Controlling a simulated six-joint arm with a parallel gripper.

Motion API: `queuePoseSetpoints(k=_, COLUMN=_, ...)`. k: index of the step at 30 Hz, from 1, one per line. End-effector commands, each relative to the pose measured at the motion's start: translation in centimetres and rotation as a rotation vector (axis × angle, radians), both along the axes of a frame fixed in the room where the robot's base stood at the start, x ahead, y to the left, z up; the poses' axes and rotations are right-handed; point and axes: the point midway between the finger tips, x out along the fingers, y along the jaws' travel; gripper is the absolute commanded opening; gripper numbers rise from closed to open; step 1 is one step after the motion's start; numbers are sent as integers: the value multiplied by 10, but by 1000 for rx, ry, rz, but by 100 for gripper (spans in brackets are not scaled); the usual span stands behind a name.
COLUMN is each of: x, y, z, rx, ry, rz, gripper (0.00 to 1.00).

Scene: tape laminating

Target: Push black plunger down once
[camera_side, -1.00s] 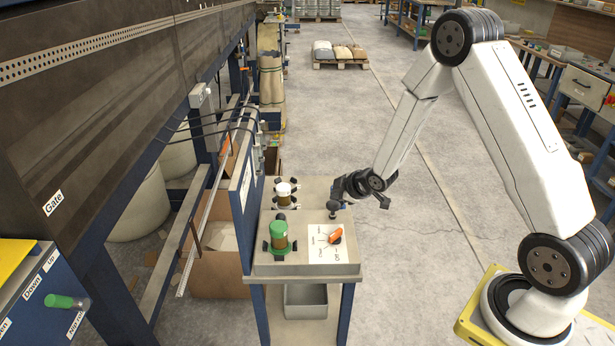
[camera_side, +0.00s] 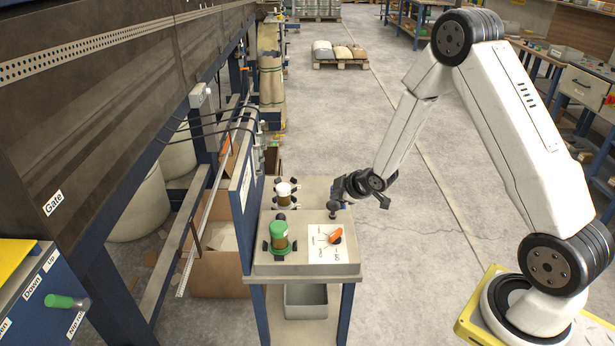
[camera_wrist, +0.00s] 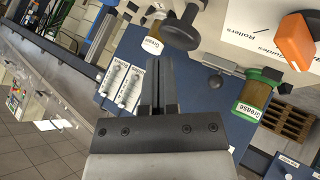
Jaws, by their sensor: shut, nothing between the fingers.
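The black plunger (camera_side: 333,206) stands upright on the grey bench top, behind the white label card. Its round black knob also shows in the wrist view (camera_wrist: 182,32), just right of and above my fingertips in the picture. My gripper (camera_wrist: 158,65) is shut and holds nothing. In the side view my gripper's dark end is close beside the plunger, up and to the right of it, and partly overlaps its surroundings. Whether the fingers touch the knob cannot be told.
An orange selector knob (camera_side: 336,236) sits on the card at the front. A green-capped grease jar (camera_side: 279,234) and a white-capped jar (camera_side: 284,193) stand to the left. A blue panel (camera_side: 244,195) borders the bench's left. Open floor lies to the right.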

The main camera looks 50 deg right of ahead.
Motion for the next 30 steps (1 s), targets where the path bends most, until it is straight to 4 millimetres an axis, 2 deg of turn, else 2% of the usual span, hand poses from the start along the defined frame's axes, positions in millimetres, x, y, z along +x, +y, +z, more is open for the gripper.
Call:
queuePoseSetpoints(k=16, x=0, y=0, z=0, rx=0, ry=0, rz=0, gripper=0)
queuePoseSetpoints(k=30, x=0, y=0, z=-9, rx=0, ry=0, rz=0, gripper=0)
